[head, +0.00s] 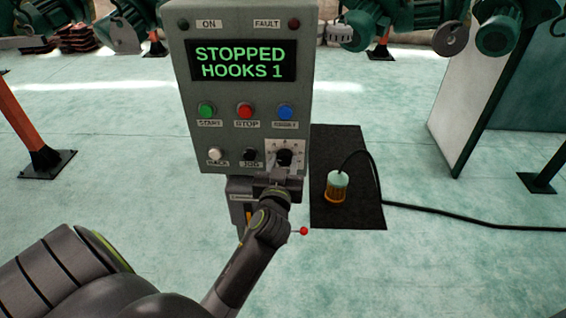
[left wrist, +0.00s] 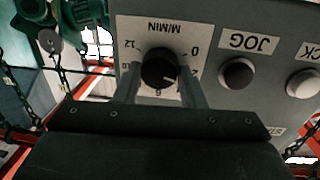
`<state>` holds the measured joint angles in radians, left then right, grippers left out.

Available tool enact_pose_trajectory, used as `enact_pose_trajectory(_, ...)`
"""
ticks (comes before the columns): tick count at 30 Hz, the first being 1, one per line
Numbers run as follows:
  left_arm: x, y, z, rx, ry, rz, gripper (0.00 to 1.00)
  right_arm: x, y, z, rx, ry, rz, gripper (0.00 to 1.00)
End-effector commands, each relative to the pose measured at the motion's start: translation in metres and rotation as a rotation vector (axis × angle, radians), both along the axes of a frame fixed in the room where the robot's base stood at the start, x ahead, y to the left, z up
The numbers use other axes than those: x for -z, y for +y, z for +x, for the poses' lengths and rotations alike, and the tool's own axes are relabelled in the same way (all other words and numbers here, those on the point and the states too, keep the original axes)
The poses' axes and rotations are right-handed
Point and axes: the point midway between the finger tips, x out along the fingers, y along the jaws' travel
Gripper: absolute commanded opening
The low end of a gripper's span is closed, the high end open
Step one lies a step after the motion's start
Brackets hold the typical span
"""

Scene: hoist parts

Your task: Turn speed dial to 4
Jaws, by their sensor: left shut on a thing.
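The speed dial is a black round knob (head: 284,157) on a white scale plate at the lower right of the grey control box (head: 248,100). My left gripper (head: 281,172) is at the dial and partly covers its plate. In the left wrist view the knob (left wrist: 159,68) sits between the two fingers, and the gripper (left wrist: 161,88) is shut on it. A pale mark on the knob points to the lower right, between 2 and 6; a finger hides the scale there. My right gripper is not in view.
The display (head: 241,62) reads STOPPED, HOOKS 1. The black JOG button (left wrist: 237,74) is beside the dial. START, STOP and other buttons are above. An amber lamp-like object (head: 336,188) with a cable stands on a black mat (head: 352,215) to the right. Green floor around is open.

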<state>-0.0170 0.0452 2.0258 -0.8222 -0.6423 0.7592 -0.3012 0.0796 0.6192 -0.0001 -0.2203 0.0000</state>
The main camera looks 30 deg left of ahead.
Motion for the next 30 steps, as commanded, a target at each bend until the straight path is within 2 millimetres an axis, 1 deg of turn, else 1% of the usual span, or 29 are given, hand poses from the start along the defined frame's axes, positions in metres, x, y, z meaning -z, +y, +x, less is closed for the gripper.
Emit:
enact_pose_trajectory(5, -0.003, 0.0, 0.0, 0.0, 0.065, 0.107, 0.14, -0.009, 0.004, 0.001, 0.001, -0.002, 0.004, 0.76)
enact_pose_trajectory(18, -0.004, -0.001, 0.001, 0.0, 0.236, 0.388, 0.14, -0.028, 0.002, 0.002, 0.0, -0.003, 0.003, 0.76)
enact_pose_trajectory(24, -0.003, -0.001, 0.001, 0.0, 0.285, 0.469, 0.14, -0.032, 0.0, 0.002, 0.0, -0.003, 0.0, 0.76)
enact_pose_trajectory(30, -0.003, -0.002, 0.001, 0.0, 0.308, 0.508, 0.14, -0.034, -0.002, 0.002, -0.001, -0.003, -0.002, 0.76)
